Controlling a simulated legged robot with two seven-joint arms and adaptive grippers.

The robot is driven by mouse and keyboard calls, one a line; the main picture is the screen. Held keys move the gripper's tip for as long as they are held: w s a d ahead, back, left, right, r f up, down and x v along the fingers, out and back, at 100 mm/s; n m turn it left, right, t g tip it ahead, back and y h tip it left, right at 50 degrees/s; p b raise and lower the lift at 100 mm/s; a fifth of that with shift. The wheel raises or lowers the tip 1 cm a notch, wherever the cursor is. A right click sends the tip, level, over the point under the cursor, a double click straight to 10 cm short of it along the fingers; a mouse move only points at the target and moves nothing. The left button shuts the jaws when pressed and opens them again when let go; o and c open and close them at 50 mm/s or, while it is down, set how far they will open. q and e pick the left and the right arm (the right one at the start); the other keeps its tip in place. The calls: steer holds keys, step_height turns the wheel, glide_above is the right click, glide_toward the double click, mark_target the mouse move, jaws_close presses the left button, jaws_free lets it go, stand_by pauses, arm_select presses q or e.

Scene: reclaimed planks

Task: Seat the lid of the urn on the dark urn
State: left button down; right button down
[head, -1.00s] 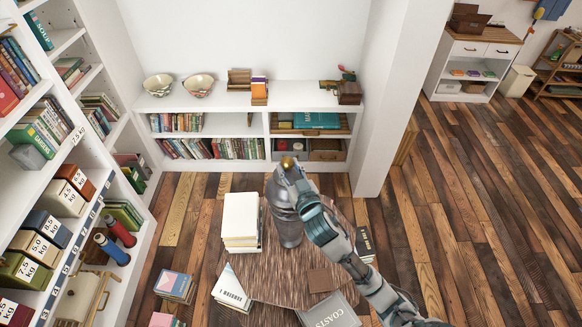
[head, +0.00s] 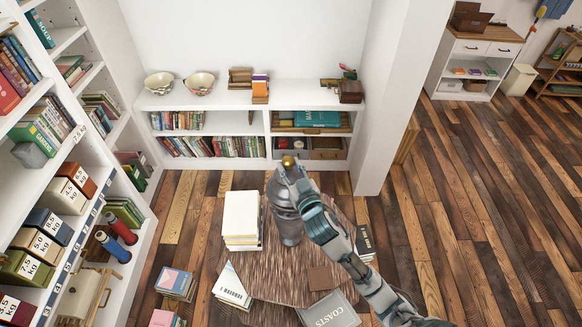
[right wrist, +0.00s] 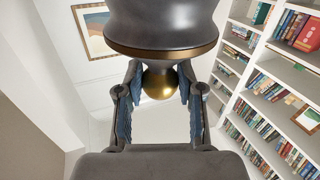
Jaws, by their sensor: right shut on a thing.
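The dark grey urn (head: 290,228) stands upright on the round wooden table. My right gripper (head: 289,168) is directly above the urn's top, reaching in from the right. In the right wrist view my right gripper (right wrist: 158,92) is shut with its fingers on either side of the brass ball knob (right wrist: 160,82) of the lid. The lid (right wrist: 160,35) shows there as a dark, rounded surface with a brass edge. The gripper and arm partly cover the urn's top, and I cannot tell whether lid and urn touch. My left gripper is not in view.
The round table (head: 268,272) also bears a stack of pale books (head: 241,218) left of the urn and flat books at its front. White shelves with weights (head: 63,196) and books line the left side. Open plank floor (head: 475,215) lies to the right.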

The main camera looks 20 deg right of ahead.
steer(key=shift+d, duration=1.05)
steer(key=shift+a, duration=0.5)
steer(key=shift+d+f, duration=0.4)
steer(key=shift+f, duration=0.1)
steer(key=c, duration=1)
jaws_free()
steer(key=shift+a, duration=0.1)
steer(key=shift+s+a+f, duration=0.1)
steer(key=shift+a, duration=0.05)
steer(key=shift+s, duration=0.2)
steer(key=s+d+p, duration=0.1)
steer(key=s, duration=0.9)
steer(key=shift+s+d, duration=0.15)
steer(key=shift+s, duration=0.1)
